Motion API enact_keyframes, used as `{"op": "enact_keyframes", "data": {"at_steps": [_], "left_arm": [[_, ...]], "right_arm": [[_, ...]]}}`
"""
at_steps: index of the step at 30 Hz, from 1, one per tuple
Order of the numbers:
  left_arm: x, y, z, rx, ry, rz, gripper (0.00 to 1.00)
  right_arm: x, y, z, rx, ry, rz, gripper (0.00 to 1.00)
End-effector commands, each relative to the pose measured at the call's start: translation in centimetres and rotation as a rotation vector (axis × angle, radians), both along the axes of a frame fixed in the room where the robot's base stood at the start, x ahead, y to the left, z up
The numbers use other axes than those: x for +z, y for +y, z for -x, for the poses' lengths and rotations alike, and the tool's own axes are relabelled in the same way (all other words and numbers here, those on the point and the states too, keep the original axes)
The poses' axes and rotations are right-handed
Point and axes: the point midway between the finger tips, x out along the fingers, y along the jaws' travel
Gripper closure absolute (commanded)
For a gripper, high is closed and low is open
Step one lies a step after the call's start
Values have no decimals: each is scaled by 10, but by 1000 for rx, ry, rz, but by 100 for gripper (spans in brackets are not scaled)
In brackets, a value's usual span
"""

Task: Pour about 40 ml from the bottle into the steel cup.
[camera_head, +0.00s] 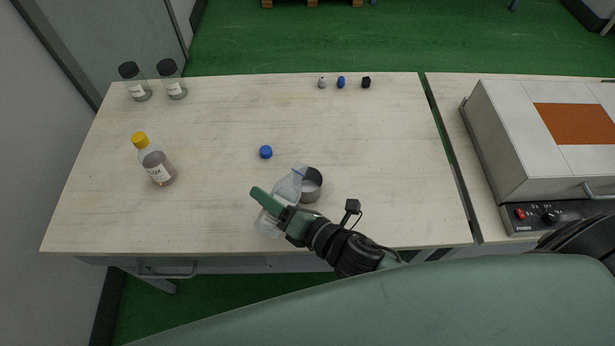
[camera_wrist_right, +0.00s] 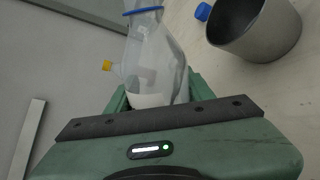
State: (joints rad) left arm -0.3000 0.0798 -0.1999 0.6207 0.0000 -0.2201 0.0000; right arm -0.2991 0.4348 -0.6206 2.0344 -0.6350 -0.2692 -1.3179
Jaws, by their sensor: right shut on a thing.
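My right gripper (camera_head: 272,206) is shut on a clear bottle (camera_head: 288,187) near the table's front edge. The bottle leans, with its neck toward the upper right beside the steel cup's rim. In the right wrist view the bottle (camera_wrist_right: 158,50) has a blue ring at its neck and no cap over it; the gripper (camera_wrist_right: 155,98) clasps its body. The steel cup (camera_head: 312,186) stands upright just right of the bottle and partly behind its neck; it also shows in the wrist view (camera_wrist_right: 258,32). No stream is visible, and I cannot tell the liquid level. My left gripper is not in view.
A blue cap (camera_head: 265,152) lies on the table (camera_head: 215,115). A yellow-capped bottle (camera_head: 156,165) stands at left, two black-capped jars (camera_head: 173,82) at the back left. Three small items, one a blue one (camera_head: 341,82), sit at the back.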

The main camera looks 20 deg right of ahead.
Motion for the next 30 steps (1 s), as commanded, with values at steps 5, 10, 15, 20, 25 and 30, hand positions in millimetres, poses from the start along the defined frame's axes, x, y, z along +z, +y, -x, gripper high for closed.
{"op": "enact_keyframes", "data": {"at_steps": [5, 10, 15, 20, 25, 30], "left_arm": [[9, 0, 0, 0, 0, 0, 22], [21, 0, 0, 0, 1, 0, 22], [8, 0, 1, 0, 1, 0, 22], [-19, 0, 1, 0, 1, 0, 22], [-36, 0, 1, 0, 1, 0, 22], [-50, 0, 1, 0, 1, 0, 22]], "right_arm": [[11, -3, -2, 0, -35, 43, 97], [30, -11, -8, -1, -115, 143, 97], [28, -20, -15, -1, -247, 312, 97], [12, -19, -14, 0, -338, 424, 97], [9, -19, -14, 3, -458, 577, 97], [6, -20, -15, 5, -535, 673, 97]]}}
